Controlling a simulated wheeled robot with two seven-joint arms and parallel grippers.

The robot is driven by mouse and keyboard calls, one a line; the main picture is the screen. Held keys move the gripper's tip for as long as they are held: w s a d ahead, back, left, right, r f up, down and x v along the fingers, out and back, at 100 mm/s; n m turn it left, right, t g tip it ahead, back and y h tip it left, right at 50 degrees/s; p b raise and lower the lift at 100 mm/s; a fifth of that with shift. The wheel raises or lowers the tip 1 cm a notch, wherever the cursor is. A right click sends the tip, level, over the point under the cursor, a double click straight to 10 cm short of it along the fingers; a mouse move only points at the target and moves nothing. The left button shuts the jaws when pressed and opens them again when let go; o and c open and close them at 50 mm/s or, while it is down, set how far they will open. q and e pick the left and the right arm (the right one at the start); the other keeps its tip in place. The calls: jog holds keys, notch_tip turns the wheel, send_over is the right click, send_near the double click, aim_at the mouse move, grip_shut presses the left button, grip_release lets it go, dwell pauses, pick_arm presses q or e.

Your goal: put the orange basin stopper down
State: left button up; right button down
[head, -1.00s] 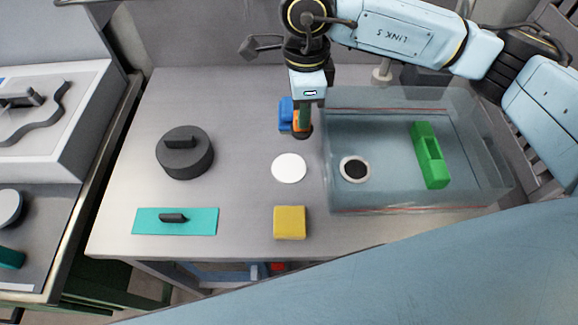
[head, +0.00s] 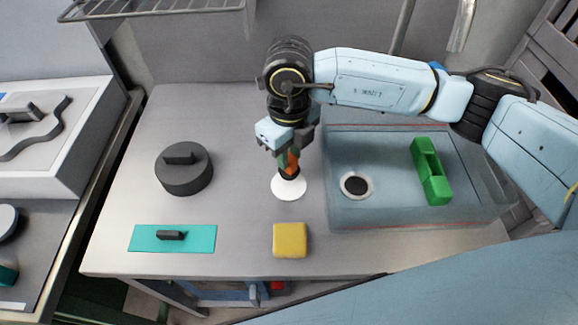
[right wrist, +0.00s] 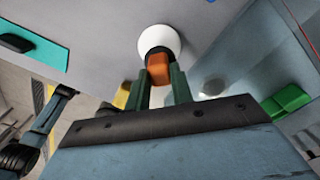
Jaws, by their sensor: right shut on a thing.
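The orange basin stopper (head: 292,163) has an orange grip and a dark round base. My right gripper (head: 286,157) is shut on its grip. The base is over the white disc (head: 287,188) on the counter; I cannot tell whether it touches. In the right wrist view the stopper (right wrist: 158,69) is between the green fingers of the right gripper (right wrist: 159,82), with the white disc (right wrist: 160,35) beyond it. The clear basin (head: 386,216), with a dark drain hole (head: 355,186), is right of the disc. My left gripper is not in view.
A green block (head: 430,170) is in the basin. A yellow block (head: 290,240) is in front of the disc. A dark round lidded thing (head: 184,171) and a teal plate with a dark handle (head: 173,238) are on the left. Counter space between them is clear.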

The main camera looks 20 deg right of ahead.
jog(key=shift+f, duration=2.15)
jog(key=shift+f+b, duration=0.25)
jog(key=shift+b, duration=0.05)
jog(key=c, duration=1.2)
grip_release()
jog(key=shift+r, duration=0.1)
jog(key=shift+r, duration=0.15)
notch_tip(320, 180, up, 12)
jog(key=shift+r, duration=0.1)
